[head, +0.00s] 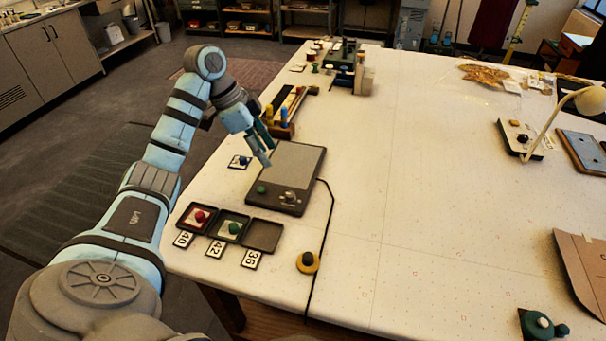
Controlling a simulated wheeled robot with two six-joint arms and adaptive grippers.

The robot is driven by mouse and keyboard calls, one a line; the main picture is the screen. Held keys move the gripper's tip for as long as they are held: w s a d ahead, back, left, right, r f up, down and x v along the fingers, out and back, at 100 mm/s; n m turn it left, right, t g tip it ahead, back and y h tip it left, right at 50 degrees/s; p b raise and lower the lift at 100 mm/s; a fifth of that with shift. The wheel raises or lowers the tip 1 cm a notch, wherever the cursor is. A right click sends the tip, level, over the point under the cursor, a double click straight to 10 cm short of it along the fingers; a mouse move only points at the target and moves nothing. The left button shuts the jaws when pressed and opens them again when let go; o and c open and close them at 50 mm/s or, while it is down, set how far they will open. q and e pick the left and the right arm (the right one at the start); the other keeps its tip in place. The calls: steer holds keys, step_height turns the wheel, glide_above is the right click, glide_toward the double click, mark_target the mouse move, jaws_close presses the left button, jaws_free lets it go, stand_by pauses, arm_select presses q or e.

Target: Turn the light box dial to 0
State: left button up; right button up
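The light box (291,160) is a flat grey panel in a dark frame, lying near the table's left edge. On its near strip sit a silver dial (289,197) and a round green piece (262,189). The dial's markings are too small to read. My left gripper (267,156) hangs over the far left part of the light box, fingers pointing down, apart from the dial. Nothing shows between its fingers, but their gap is too small to judge. My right gripper is not in view.
Small trays (230,227) with number cards stand in front of the light box. A yellow-and-black round piece (307,262) and a dark cable (328,225) lie to the right. A wooden holder (283,130) stands behind the gripper. The table's middle is mostly clear.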

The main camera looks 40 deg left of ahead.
arm_select(q)
steer(key=b, duration=0.1)
glide_toward(289, 194)
steer(key=x, duration=0.8)
steer(key=shift+w+f+b, duration=0.15)
steer(key=shift+f+b, duration=0.05)
steer(key=shift+b, duration=0.1)
steer(key=shift+s+r, duration=0.15)
steer(key=shift+s, duration=0.1)
steer(key=shift+c, duration=1.2)
jaws_close()
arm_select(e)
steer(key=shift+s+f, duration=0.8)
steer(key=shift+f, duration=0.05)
